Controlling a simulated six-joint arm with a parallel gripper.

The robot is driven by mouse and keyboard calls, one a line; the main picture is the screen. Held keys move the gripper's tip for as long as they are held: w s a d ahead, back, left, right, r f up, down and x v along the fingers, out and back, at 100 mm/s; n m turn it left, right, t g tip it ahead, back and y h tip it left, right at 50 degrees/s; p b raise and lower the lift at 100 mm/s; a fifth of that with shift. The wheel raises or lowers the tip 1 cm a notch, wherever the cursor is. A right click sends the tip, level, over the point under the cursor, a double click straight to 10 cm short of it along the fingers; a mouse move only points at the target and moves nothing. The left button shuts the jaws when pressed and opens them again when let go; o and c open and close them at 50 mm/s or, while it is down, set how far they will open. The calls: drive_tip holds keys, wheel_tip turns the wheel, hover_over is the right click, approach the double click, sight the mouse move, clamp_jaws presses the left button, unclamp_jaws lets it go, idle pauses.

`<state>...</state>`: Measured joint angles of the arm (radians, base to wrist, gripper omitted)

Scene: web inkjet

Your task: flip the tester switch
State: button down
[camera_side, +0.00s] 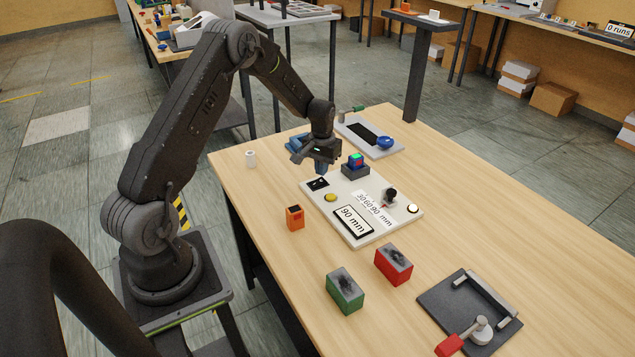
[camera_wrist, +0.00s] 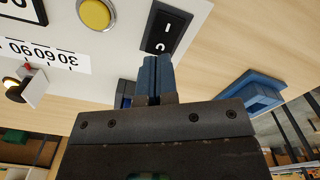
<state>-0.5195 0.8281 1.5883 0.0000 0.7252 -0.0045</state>
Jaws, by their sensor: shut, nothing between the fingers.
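The tester switch (camera_side: 318,184) is a black rocker on the far left corner of a white panel (camera_side: 322,209). In the wrist view the switch (camera_wrist: 168,31) shows two white marks on its face. My gripper (camera_side: 320,169) is above that corner, pointing down. In the wrist view the blue fingertips (camera_wrist: 157,60) are together, with nothing between them, right beside the near end of the switch. I cannot tell whether they touch it. The panel also carries a yellow button (camera_side: 330,197), a "90 mm" display (camera_side: 353,219), a 30/60/90 selector with a black knob (camera_side: 390,193) and a white lamp (camera_side: 413,208).
A dark block with a coloured top (camera_side: 355,166) stands just behind the panel. A blue holder (camera_wrist: 250,94) lies near my gripper. An orange box (camera_side: 295,218), green block (camera_side: 345,291) and red block (camera_side: 393,264) stand in front.

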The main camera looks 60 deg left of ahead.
sight(322, 180)
drive_tip(key=shift+f, duration=1.25)
idle(1.0)
drive_tip(key=shift+r, duration=3.5)
drive_tip(key=shift+r, duration=0.15)
drive_tip(key=s+d+r+m+t, duration=0.15)
drive_tip(key=s+d+r, duration=0.25)
drive_tip(key=d+r, duration=0.4)
drive_tip(key=s+d+r+m+t, duration=0.15)
drive_tip(key=s+d+r, duration=0.25)
drive_tip(key=d+r, duration=0.45)
drive_tip(key=s+d+r+m+t, duration=0.1)
drive_tip(key=s+d, duration=0.3)
drive_tip(key=s, duration=0.4)
drive_tip(key=s+d+r+m+t, duration=0.1)
drive_tip(key=s+d+r, duration=0.3)
drive_tip(key=s, duration=0.4)
drive_tip(key=shift+s+d+r+m+t, duration=0.2)
drive_tip(key=shift+r+m+t, duration=0.1)
drive_tip(key=shift+m, duration=0.2)
